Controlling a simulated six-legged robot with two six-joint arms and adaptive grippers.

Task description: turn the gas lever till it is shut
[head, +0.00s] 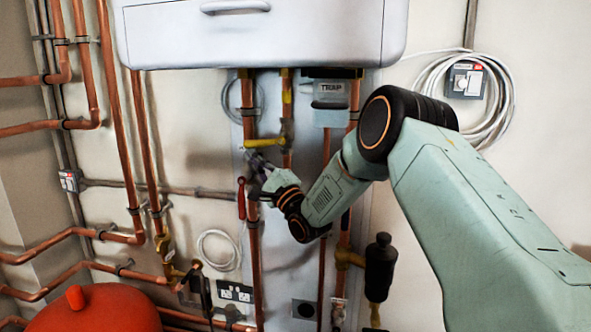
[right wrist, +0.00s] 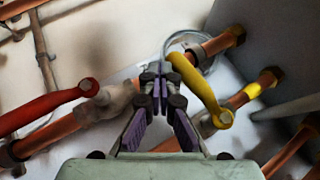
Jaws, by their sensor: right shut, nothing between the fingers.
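The yellow gas lever (head: 262,142) points left from its valve on the copper pipe under the white boiler, lying roughly crosswise to that pipe. In the right wrist view the lever (right wrist: 199,88) runs from its round pivot at lower right to its free end at upper left. My right gripper (head: 258,163) is just below the lever's free end in the head view. In the wrist view its closed fingertips (right wrist: 155,75) are just left of that end, with nothing between them. I cannot tell whether they touch the lever. My left gripper is not in view.
A red lever (head: 241,198) sits on the neighbouring pipe and shows left of my fingers in the wrist view (right wrist: 45,110). The boiler (head: 260,35) overhangs the valve. A trap box (head: 330,103) is to the right. Copper pipes run close on both sides.

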